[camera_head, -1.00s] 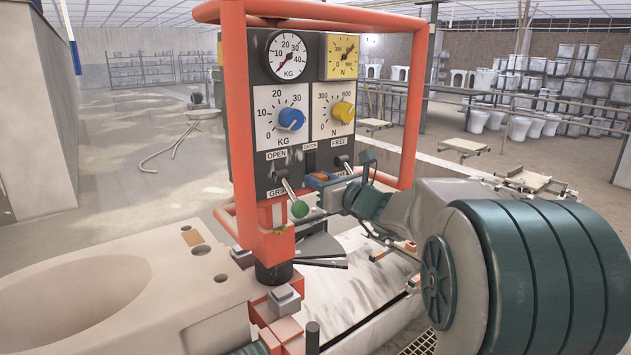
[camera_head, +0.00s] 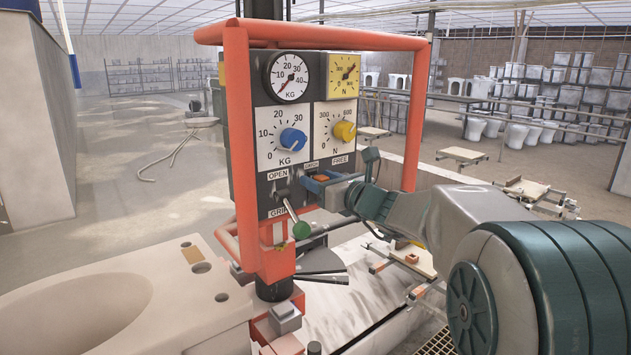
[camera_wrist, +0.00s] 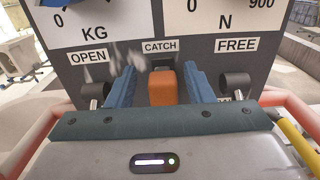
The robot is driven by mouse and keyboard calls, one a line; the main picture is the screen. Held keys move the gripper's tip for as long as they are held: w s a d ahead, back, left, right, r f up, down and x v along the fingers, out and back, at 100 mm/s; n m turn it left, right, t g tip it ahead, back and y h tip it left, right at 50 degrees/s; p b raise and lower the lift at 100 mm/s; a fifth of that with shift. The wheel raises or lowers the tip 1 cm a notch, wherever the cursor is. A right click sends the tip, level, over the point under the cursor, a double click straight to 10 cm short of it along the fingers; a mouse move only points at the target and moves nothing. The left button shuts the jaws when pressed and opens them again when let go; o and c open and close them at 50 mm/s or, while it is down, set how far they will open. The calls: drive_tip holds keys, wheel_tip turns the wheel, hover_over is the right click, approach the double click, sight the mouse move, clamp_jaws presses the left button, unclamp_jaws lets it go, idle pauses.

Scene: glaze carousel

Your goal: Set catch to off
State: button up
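The control panel (camera_head: 262,190) is dark grey and carries a small CATCH label (camera_wrist: 160,47) between the OPEN and FREE labels. Below the CATCH label an orange block (camera_wrist: 162,88) stands out from a dark slot. It also shows in the head view (camera_head: 320,178), partly hidden by my gripper. My gripper (camera_wrist: 161,86) has two blue fingers, one on each side of the orange block. A narrow gap shows on both sides, so the gripper is open around the block, not closed on it. The catch's markings below the label are hidden.
A lever with a green ball (camera_head: 301,230) hangs close to the left of my gripper. Lever pivots flank the fingers, left (camera_wrist: 95,90) and right (camera_wrist: 234,85). An orange tubular frame (camera_head: 413,115) surrounds the panel. A pale ceramic basin (camera_head: 185,300) is at lower left.

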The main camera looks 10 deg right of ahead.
drive_tip(key=shift+d, duration=0.1)
drive_tip(key=b+v, duration=0.1)
drive_tip(key=v, duration=1.2)
drive_tip(key=shift+s+b, duration=0.3)
drive_tip(key=shift+s, duration=0.1)
drive_tip(key=s+a+f+n+g+h+p, duration=0.1)
drive_tip(key=s+a+f+n+g, duration=0.3)
drive_tip(key=s+f+n+g, duration=0.25)
drive_tip(key=s+a+f+n+g, duration=0.3)
drive_tip(key=s+a+f+n, duration=0.15)
drive_tip(key=f+n, duration=0.35)
drive_tip(key=s+d+f+n+g+h, duration=0.1)
drive_tip(key=s+d+f+n+h, duration=0.2)
drive_tip(key=n, duration=0.4)
drive_tip(key=s+d+f+n+g+h+p, duration=0.1)
drive_tip(key=s+d+f+n+g+h, duration=0.1)
drive_tip(key=s+d+f+n+h, duration=0.2)
drive_tip(key=s+n+h, duration=0.1)
drive_tip(key=s+n, duration=0.2)
drive_tip(key=n, duration=0.1)
drive_tip(key=shift+f, duration=0.15)
